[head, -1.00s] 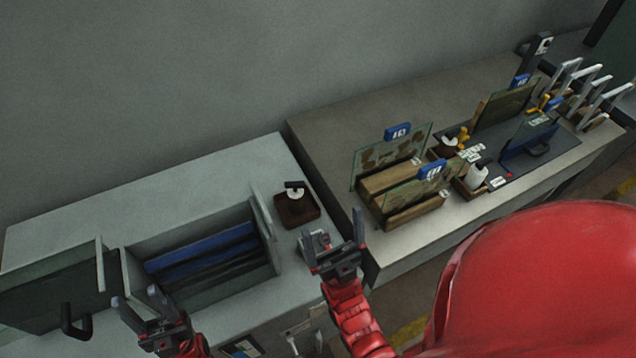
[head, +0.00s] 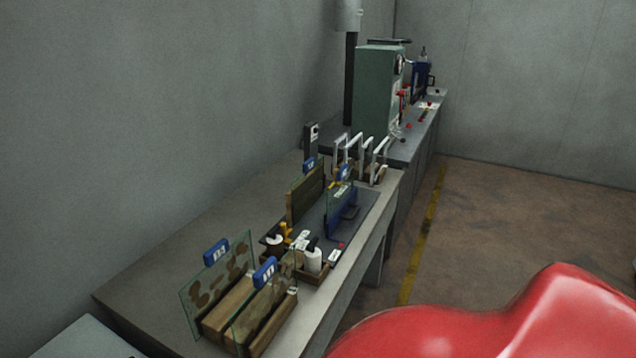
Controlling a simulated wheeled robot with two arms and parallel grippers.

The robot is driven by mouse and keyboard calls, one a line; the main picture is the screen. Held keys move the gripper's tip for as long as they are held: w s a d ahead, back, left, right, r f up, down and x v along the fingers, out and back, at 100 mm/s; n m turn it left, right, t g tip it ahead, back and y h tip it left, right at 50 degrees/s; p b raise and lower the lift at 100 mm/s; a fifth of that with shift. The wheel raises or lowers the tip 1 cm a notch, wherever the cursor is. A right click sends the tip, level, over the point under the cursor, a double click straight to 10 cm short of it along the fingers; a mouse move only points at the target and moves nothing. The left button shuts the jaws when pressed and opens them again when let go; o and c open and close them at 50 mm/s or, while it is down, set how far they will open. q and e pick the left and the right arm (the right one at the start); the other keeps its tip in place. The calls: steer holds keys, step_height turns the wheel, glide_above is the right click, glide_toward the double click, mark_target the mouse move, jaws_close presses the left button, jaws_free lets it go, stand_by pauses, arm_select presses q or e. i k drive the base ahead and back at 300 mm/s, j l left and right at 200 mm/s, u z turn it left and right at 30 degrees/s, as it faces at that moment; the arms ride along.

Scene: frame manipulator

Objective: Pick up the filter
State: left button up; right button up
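I cannot tell for certain which thing is the filter. On the near workbench, two upright glass-like plates, a rear one (head: 200,292) and a front one (head: 276,297), stand by wooden blocks and carry blue tags. Beyond them are a white cylinder with a dark top (head: 313,261) in a small brown tray and another white cylinder (head: 274,249) in a brown holder. A blue panel (head: 341,214) and a brown-green panel (head: 304,194) stand upright on a dark mat (head: 318,222). Neither gripper is in view.
Several pale handle-like frames (head: 362,150) and a dark post (head: 310,142) stand at the workbench's far end. A green machine (head: 374,95) stands on a farther bench. The floor (head: 510,215) to the right is open, with a yellow line (head: 424,235).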

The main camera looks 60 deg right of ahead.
mark_target(312, 254)
steer(key=z, duration=1.75)
